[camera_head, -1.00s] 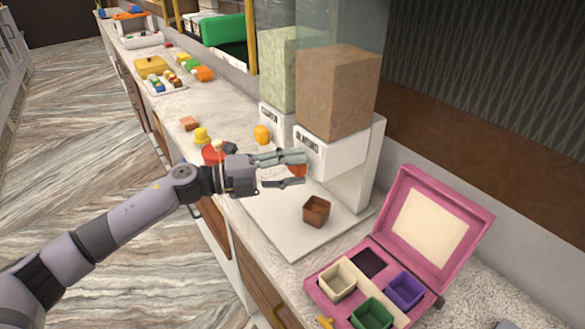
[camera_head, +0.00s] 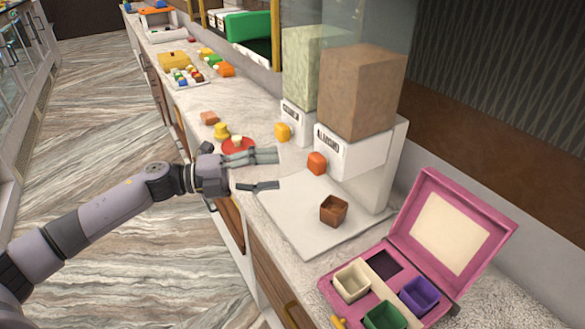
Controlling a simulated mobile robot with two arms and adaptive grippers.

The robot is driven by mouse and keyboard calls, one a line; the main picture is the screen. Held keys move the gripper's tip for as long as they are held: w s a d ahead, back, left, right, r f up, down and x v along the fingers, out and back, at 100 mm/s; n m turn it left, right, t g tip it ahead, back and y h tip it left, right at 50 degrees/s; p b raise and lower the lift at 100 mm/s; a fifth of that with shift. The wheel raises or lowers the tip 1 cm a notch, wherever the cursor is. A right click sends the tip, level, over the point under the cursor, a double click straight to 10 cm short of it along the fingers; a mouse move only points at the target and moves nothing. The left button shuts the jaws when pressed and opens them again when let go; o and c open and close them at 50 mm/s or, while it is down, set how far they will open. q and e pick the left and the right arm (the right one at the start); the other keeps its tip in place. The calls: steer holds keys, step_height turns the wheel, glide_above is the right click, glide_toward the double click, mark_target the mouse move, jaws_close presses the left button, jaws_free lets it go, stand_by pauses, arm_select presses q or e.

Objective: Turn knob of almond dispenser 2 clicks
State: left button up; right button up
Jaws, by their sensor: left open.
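The almond dispenser (camera_head: 361,90) stands on the counter, with a brown-filled hopper and a white front labelled ALMOND. A brown square cup (camera_head: 333,210) sits upright on the white base (camera_head: 300,236) below the dispenser. My left gripper (camera_head: 272,171) is open and empty, to the left of the knob and apart from it. Its fingers point right, toward the dispensers. My right gripper does not show.
A second dispenser (camera_head: 304,65) with pale green filling and a yellow knob (camera_head: 282,131) stands just behind. An open pink box (camera_head: 466,278) with cream, green and purple cups is at the front right. A red dish (camera_head: 238,145) lies beside my gripper; coloured pieces sit farther back.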

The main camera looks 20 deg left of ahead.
arm_select(q)
steer(key=shift+v, duration=1.2)
steer(key=s+a+p, duration=0.5)
steer(key=s, duration=0.2)
steer(key=shift+a, duration=0.25)
